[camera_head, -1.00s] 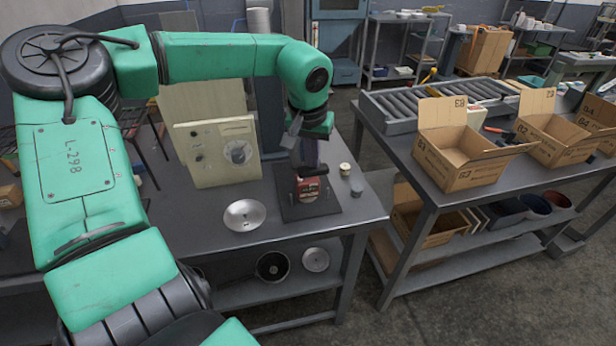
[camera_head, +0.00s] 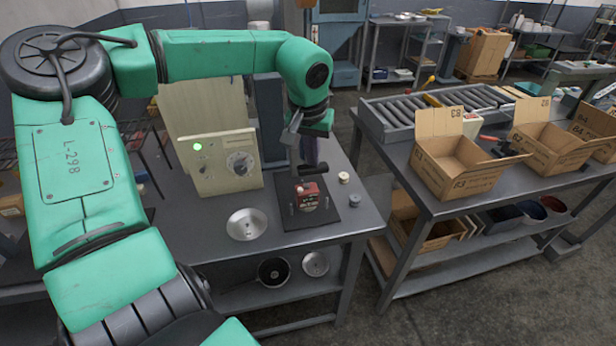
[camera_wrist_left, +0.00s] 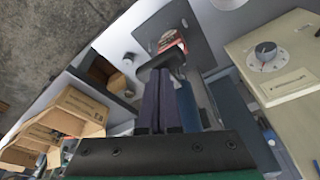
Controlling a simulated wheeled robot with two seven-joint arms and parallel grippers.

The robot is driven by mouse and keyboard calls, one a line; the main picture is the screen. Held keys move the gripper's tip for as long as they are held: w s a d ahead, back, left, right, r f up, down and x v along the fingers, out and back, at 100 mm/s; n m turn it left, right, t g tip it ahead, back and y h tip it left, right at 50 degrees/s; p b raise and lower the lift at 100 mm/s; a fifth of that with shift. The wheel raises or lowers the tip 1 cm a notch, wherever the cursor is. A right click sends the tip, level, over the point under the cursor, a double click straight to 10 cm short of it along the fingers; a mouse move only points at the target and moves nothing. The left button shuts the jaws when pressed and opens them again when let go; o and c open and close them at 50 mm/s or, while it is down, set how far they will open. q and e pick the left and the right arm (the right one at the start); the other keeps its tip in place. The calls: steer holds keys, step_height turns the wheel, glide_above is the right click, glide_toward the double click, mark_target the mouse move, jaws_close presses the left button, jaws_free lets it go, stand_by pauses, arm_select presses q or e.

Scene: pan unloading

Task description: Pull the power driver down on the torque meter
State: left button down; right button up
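The torque meter (camera_head: 308,197), a small red block with a pale face, sits on a black plate with pins. The wrist view shows its red top (camera_wrist_left: 170,40) past the fingertips. The black power driver (camera_head: 313,168) hangs just above the meter, with a small gap visible between them. It also shows as a dark bar (camera_wrist_left: 162,62) at the fingertips in the wrist view. My left gripper (camera_head: 307,160) points down over it, its dark fingers close together and apparently shut on the driver; the exact contact is partly hidden. My right gripper is in neither view.
A cream control box (camera_head: 220,162) with a dial and a lit green lamp stands left of the plate. A metal dish (camera_head: 246,224) lies in front of it. Two small round parts (camera_head: 344,178) are at the right. Cardboard boxes (camera_head: 455,165) stand on another table.

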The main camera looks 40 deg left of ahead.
arm_select(q)
step_height(320, 180, up, 18)
steer(key=p, duration=1.1)
steer(key=shift+r, duration=0.15)
